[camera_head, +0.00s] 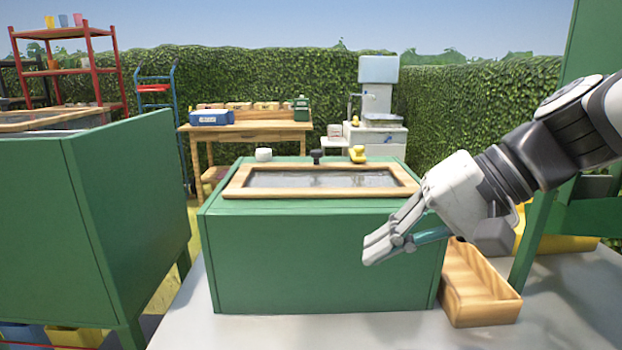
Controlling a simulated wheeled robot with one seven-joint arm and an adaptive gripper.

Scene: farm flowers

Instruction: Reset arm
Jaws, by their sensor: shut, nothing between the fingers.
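My gripper (376,250) hangs from my arm, which reaches in from the right. Its fingers are shut with nothing between them and point down and to the left. In the picture it overlaps the front of the green cabinet (290,255), near its right side; I cannot tell how far it is from that face. The cabinet has a wood-framed basin (318,193) on top, filled with something grey.
A wooden box (481,290) stands right of the cabinet. A white cup (263,154), a black item (316,156) and a yellow duck-like item (357,154) line the basin's back. A green bin (100,215) stands left, a wooden table (250,129) behind. The grey surface in front is clear.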

